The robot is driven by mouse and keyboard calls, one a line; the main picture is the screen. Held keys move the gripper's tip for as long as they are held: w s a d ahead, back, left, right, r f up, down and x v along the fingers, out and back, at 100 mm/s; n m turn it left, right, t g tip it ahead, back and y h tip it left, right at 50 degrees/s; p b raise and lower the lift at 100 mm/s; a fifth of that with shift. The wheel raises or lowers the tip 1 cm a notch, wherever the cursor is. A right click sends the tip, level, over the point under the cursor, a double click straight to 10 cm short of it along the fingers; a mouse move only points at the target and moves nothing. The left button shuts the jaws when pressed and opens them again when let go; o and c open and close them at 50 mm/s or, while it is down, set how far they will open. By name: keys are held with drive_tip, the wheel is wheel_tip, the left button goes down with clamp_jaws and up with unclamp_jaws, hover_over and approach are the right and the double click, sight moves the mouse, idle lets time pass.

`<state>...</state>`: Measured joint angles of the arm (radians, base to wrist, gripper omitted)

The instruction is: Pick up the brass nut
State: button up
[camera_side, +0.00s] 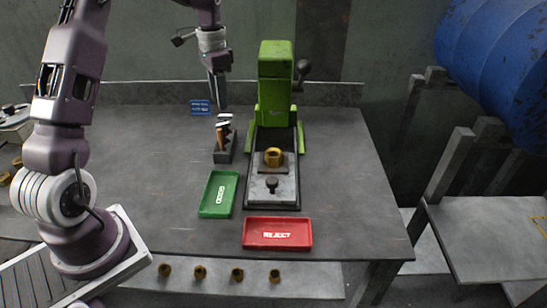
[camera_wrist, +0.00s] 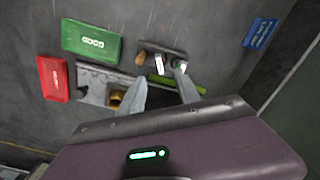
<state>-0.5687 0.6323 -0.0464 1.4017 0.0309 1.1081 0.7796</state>
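The brass nut (camera_side: 273,157) sits on the dark block of the green press's (camera_side: 275,90) bed. It also shows in the wrist view (camera_wrist: 117,98), just left of my left finger, which partly overlaps the press bed. My gripper (camera_side: 219,103) hangs pointing down, above the table and to the left of the press, behind and above the tool holder. It is apart from the nut. In the wrist view my gripper's (camera_wrist: 162,76) two fingers stand well apart with nothing held between them.
A tool holder (camera_side: 224,150) with upright tools stands left of the press. A green tray (camera_side: 206,208) and a red "REJECT" tray (camera_side: 250,243) lie in front. Several brass nuts (camera_side: 200,272) sit below the table's front edge.

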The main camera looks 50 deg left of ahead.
drive_tip(key=o, duration=0.6)
drive_tip(key=shift+c, duration=0.2)
drive_tip(key=w+d+f+n, duration=0.3)
drive_tip(key=d+n, duration=0.6)
drive_tip(key=n, duration=0.9)
hover_over(274, 149)
drive_tip(key=s, duration=0.1)
drive_tip(key=f, duration=0.6)
drive_tip(key=d+f, duration=0.1)
drive_tip(key=f, duration=0.1)
drive_tip(key=shift+s+f, duration=0.1)
drive_tip(key=shift+f, duration=0.15)
